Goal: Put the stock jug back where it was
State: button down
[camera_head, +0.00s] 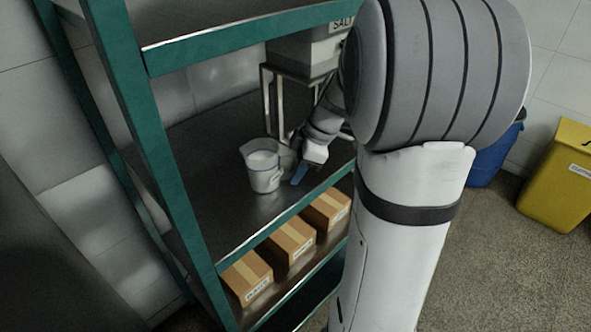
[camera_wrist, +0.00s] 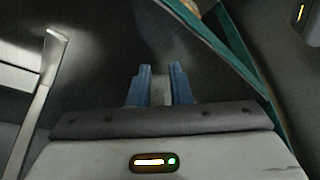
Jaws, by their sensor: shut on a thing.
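The stock jug (camera_head: 262,172) is a pale, see-through jug with white contents. It is upright at the middle shelf (camera_head: 215,200) of a green-framed rack, near the front edge; I cannot tell if its base touches the shelf. My gripper (camera_head: 299,173), with blue fingers, is at the jug's right side and shut on it, seemingly at the handle. In the wrist view, my gripper (camera_wrist: 159,82) has a narrow pale piece between its fingers. The jug's body is hard to make out there.
A metal stand (camera_head: 268,100) holding a grey bin labelled SALT is behind the jug. Boxes (camera_head: 292,241) sit on the shelf below. The green upright (camera_head: 150,130) is to the left. Blue (camera_head: 490,160) and yellow (camera_head: 556,180) bins stand at right. The shelf left of the jug is clear.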

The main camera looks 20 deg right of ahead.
jog(key=c, duration=1.3)
grip_release()
jog(key=v, duration=1.2)
jog(key=s+a+f+m+h, duration=0.1)
jog(key=s+a+f+m, duration=0.2)
jog(key=s+a+m, duration=0.1)
jog(key=s+a+f+m+h, duration=0.1)
jog(key=s+a+f+m, duration=0.1)
jog(key=s+a+m, duration=0.2)
jog(key=s+a+f+m+t+h, duration=0.1)
jog(key=s+a+f+m+h, duration=0.1)
jog(key=s+a+f+m, duration=0.1)
jog(key=shift+s+a+f+m, duration=0.2)
jog(key=shift+s+a+m, duration=0.2)
jog(key=shift+s+m, duration=0.3)
jog(key=shift+s+a+f+m, duration=0.2)
jog(key=shift+s+a+m, duration=0.2)
jog(key=shift+s+m, duration=0.3)
